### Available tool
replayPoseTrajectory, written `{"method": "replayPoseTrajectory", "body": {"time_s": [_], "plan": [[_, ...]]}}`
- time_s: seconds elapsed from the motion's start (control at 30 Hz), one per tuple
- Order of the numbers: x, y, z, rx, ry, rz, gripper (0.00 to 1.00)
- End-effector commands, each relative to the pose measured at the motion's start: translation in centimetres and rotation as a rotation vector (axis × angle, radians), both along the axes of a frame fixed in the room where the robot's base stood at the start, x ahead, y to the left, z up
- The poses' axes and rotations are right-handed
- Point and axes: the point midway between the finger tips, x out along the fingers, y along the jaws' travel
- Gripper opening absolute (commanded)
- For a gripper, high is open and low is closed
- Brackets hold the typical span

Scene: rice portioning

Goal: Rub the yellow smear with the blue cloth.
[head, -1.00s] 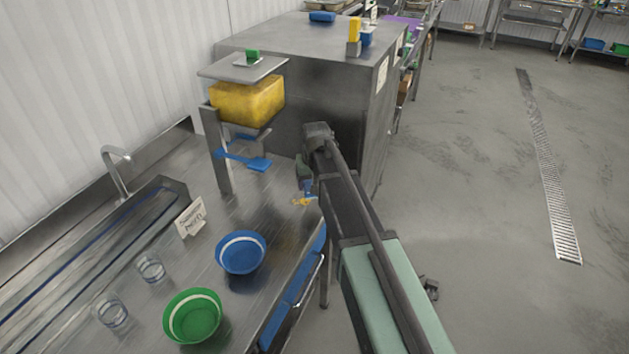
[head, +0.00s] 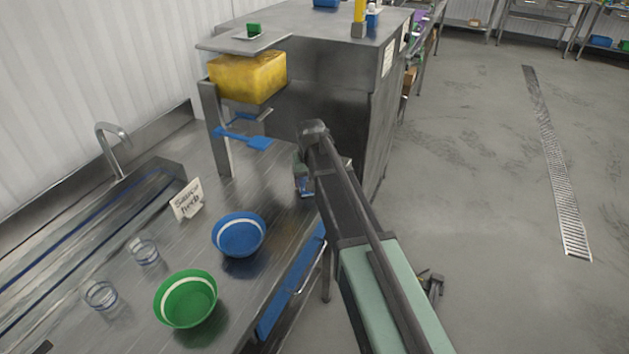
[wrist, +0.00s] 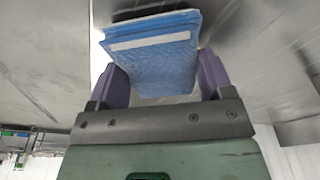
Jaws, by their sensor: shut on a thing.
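My gripper (wrist: 158,78) has purple fingers and is shut on a folded blue cloth (wrist: 152,58) with a white stripe. In the wrist view the cloth's far edge is at or very near the steel surface; contact is hard to judge.
A blue bowl (head: 239,235), a green bowl (head: 187,299), two clear glasses and a sign (head: 186,200) stand on the steel counter (head: 205,257). A yellow container (head: 247,77) hangs above blue paddles. A tall steel cabinet (head: 340,75) stands behind my arm.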

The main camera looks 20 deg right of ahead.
Motion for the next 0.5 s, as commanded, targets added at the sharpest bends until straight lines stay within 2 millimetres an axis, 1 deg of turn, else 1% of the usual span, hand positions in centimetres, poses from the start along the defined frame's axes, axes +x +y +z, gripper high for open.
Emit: {"method": "replayPoseTrajectory", "body": {"time_s": [0.5], "plan": [[3.2, 2.6, 0.0, 0.000, 0.006, -0.013, 0.55]]}}
